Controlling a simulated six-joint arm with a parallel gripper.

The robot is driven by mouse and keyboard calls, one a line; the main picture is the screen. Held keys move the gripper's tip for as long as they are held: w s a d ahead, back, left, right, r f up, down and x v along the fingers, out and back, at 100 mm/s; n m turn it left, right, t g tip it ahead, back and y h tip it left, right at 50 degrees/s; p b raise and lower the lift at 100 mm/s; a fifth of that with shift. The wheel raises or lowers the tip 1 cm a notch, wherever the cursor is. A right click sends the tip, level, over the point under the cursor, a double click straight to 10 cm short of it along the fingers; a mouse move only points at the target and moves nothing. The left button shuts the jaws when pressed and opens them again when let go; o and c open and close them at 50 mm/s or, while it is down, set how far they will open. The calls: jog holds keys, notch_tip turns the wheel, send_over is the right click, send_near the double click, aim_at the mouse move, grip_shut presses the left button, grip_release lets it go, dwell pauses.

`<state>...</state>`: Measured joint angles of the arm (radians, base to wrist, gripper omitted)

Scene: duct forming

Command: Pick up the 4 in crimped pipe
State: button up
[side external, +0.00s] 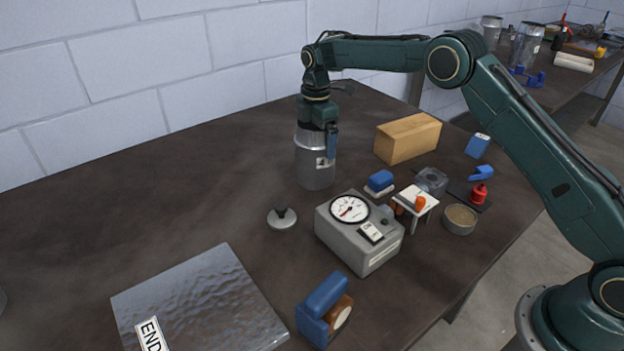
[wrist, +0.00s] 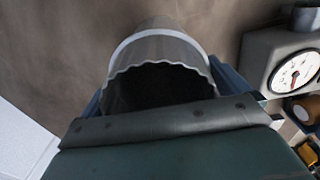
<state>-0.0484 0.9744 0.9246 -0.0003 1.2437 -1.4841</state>
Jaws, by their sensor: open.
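The crimped pipe (side external: 313,168) is a grey metal cylinder with a small label on its side, standing upright on the dark table. In the wrist view its wavy crimped rim and dark opening show, with the pipe wall (wrist: 160,48) beyond. My gripper (side external: 318,143) points down at the top of the pipe. Its blue fingers (wrist: 158,88) show on either side of the pipe's rim in the wrist view. The gripper is open, and I cannot tell whether a finger touches the pipe wall.
A grey gauge box (side external: 358,235) stands right of the pipe in front. A wooden block (side external: 408,138) is behind right. A metal sheet marked END (side external: 205,305) lies front left.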

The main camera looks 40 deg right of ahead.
jog(key=shift+c, duration=0.4)
jog(key=c, duration=0.8)
jog(key=shift+r, duration=0.1)
notch_tip(320, 180, up, 10)
dwell(0.3)
dwell(0.4)
